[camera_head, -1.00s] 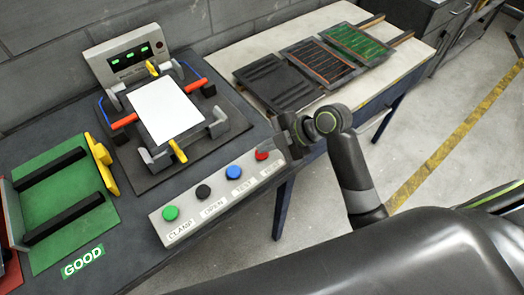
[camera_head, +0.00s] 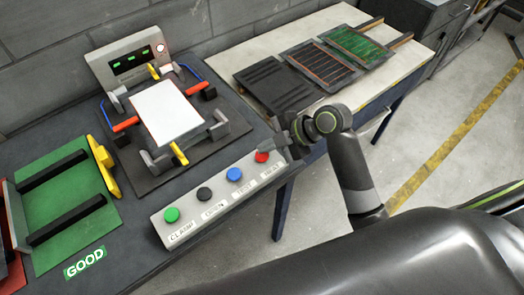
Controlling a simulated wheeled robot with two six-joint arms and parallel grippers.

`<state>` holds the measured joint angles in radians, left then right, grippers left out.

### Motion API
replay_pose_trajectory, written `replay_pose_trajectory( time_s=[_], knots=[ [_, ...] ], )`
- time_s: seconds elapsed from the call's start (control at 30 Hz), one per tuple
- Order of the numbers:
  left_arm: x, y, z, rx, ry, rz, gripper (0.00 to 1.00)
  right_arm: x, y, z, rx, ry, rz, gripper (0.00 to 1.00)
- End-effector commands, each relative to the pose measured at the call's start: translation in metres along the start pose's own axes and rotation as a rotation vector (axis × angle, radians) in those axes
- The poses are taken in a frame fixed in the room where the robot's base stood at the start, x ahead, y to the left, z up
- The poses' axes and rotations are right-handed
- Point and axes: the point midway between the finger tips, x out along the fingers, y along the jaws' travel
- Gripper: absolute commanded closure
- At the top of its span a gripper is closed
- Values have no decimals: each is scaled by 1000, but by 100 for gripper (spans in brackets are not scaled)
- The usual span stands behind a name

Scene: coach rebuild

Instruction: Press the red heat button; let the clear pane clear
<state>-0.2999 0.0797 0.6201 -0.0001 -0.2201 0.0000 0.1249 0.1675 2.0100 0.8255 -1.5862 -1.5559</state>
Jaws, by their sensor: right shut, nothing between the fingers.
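The red heat button (camera_head: 262,157) is at the right end of the pale button strip (camera_head: 222,194), above the label HEAT. My right gripper (camera_head: 283,143) is shut and empty, just right of the red button and close to it. I cannot tell whether it touches the button. The pane (camera_head: 166,111) lies in the clamp fixture (camera_head: 158,158) and looks plain white and opaque, with a thin reddish edge. The display box (camera_head: 130,62) behind it shows green lights and a bright whitish lamp (camera_head: 161,48). My left gripper is out of view.
Green, black and blue buttons share the strip. A green GOOD tray (camera_head: 62,205) stands at left. A pale table (camera_head: 262,42) behind my right gripper carries dark, red-lined and green-lined panels. Open floor lies to the right.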

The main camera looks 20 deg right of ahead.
Motion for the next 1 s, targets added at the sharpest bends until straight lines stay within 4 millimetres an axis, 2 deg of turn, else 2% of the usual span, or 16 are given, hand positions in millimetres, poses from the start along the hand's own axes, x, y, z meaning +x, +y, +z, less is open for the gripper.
replay_pose_trajectory(
  time_s=[0.37, 0.83, 1.0],
  knots=[
    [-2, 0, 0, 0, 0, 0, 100, -2, 2, -2, 0, 0, 0, 100],
    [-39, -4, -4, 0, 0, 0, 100, -33, 24, -24, -1, 0, 0, 100],
    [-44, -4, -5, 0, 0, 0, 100, -37, 27, -27, 0, 0, 0, 100]
  ],
)
